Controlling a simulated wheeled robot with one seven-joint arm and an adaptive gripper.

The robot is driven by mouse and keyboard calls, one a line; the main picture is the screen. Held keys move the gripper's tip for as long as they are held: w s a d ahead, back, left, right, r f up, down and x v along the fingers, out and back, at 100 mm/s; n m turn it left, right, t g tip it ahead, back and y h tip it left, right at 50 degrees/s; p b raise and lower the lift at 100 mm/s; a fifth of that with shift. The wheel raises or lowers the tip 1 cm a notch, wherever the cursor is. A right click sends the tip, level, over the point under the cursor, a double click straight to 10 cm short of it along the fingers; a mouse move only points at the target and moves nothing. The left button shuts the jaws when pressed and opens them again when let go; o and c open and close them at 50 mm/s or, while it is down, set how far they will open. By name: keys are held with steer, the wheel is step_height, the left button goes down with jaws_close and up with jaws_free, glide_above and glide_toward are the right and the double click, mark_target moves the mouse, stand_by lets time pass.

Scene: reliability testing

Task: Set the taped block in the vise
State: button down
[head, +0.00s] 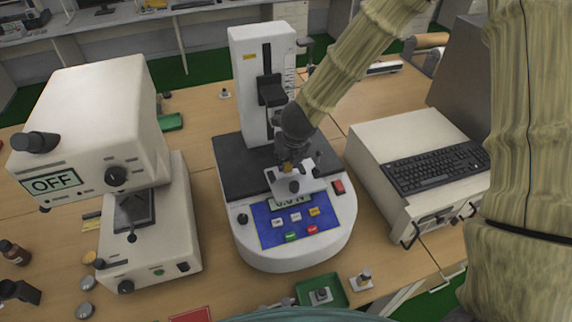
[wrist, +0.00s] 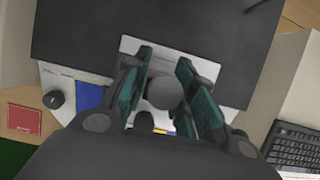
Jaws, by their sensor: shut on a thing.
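My gripper (head: 292,160) points down over the front of the white test stand and is shut on what appears to be the taped block (head: 287,168), of which a small yellow patch shows. In the wrist view, a grey rounded piece (wrist: 165,92) sits between the teal finger pads; I cannot tell whether it is the block or part of the vise. A pale metal fixture (head: 312,184) with a dark round knob, seemingly the vise, lies right below the fingers. It also shows behind the fingers in the wrist view (wrist: 130,46). The fingers hide whether block and vise touch.
The test stand's column (head: 262,75) rises close behind my gripper. A white machine reading OFF (head: 85,110) stands at left, a keyboard (head: 437,168) on a pale case at right. A green tray (head: 340,291) and a small fixture (head: 362,281) lie at the front edge.

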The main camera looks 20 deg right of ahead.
steer(key=shift+x, duration=0.95)
steer(key=shift+s+r, duration=0.15)
steer(key=shift+s, duration=0.1)
steer(key=shift+b, duration=0.35)
steer(key=c, duration=1.2)
jaws_free()
steer(key=shift+o, duration=0.2)
steer(key=shift+r, duration=0.15)
steer(key=v, duration=1.1)
steer(key=shift+s+r+p, duration=0.15)
steer(key=shift+r+p, duration=0.15)
